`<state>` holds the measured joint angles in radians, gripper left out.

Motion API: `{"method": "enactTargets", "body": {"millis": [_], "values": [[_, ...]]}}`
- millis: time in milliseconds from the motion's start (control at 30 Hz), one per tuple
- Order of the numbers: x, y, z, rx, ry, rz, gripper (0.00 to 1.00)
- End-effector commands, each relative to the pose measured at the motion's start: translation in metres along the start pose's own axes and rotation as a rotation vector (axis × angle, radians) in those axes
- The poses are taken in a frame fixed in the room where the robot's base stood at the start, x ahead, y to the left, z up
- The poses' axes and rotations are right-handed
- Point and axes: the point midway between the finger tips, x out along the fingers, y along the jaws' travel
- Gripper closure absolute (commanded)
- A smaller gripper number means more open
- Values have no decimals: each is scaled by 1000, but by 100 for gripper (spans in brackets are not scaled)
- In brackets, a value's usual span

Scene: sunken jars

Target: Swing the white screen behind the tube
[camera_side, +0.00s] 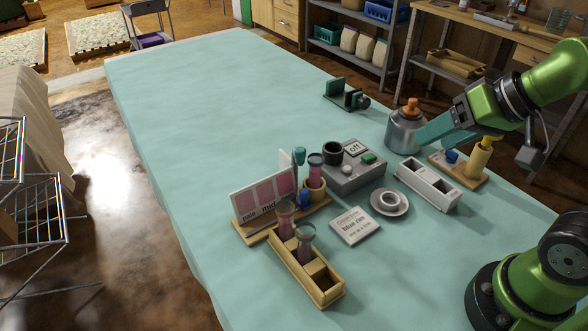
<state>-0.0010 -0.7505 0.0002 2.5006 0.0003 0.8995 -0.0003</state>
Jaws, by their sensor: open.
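The white screen (285,161) is a thin upright panel, mostly hidden behind the colour chart (264,195), which reads "pale" and "mid". A tube with pink liquid (315,172) stands upright in a yellow holder (314,194), just right of the screen. A teal-topped item (299,157) stands between them, and a small blue part (305,198) is low by the holder. My gripper (424,139), with teal fingers, is open beside the grey bottle with an orange cap (404,132), well to the right of the screen. I cannot tell whether it touches the bottle.
A wooden rack (325,291) with two tubes stands in front. A grey device reading "off" (357,178), a label card (355,225), a small dish (390,203) and a white two-slot block (428,185) lie between gripper and screen. The table's far left is clear.

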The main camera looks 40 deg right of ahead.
Motion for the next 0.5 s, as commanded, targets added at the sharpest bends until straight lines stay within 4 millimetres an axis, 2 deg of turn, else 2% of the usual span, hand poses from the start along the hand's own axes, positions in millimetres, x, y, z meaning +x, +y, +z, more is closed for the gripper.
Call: {"method": "enactTargets", "body": {"millis": [100,167,267,500], "values": [[10,-1,5,-9,-46,9,50],[16,-7,0,-23,-73,15,50],[27,-26,-21,-88,-128,34,50],[61,-91,-79,-488,-329,81,50]]}}
